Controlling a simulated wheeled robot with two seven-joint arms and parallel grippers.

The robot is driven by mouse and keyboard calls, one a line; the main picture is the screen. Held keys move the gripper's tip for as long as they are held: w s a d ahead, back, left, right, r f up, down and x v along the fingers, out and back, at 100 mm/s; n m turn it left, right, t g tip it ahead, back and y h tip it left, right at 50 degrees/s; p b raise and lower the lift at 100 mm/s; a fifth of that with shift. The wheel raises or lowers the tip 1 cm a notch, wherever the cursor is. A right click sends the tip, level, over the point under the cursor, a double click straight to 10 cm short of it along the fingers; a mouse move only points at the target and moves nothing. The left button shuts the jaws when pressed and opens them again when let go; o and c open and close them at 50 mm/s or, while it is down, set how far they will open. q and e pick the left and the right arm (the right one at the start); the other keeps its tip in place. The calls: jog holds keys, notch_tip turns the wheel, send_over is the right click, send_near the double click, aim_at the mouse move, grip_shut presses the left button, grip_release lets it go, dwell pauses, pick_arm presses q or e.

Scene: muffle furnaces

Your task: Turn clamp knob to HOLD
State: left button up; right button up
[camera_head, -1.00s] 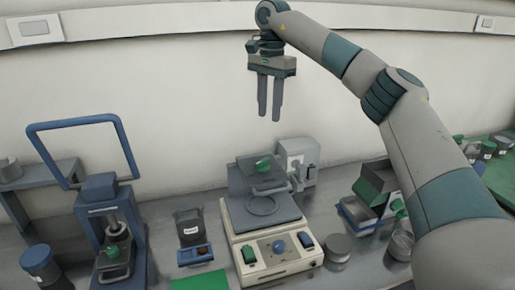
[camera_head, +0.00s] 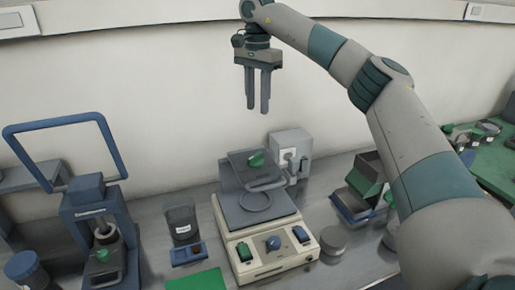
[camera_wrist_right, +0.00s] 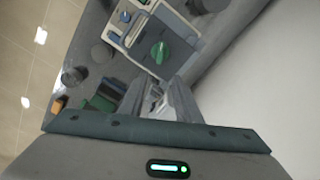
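A beige bench device (camera_head: 262,262) with a dark grey plate and hinged lid stands in the middle of the bench. Its front panel has a round blue knob (camera_head: 273,243) between two rocker switches. A green knob (camera_head: 256,159) sits on the raised lid; it also shows in the right wrist view (camera_wrist_right: 160,52). I cannot read any HOLD marking or tell which knob is the clamp knob. My right gripper (camera_head: 258,108) hangs fingers down, high above and behind the device. A gap shows between its fingers, and it touches nothing. My left gripper is out of view.
A blue press with a frame (camera_head: 90,205) stands at left. A dark jar (camera_head: 182,222) and a green mat (camera_head: 197,280) lie left of the device. A grey round tin (camera_head: 333,241) and a green-lidded box (camera_head: 367,182) are at right. The wall rises behind.

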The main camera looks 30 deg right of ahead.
aim_at(258, 154)
notch_tip(258, 154, down, 16)
jog(key=p, duration=0.4)
jog(key=shift+s+r+p, duration=0.1)
jog(key=shift+r+p, duration=0.1)
jog(key=shift+p, duration=0.15)
jog(key=shift+c, duration=0.5)
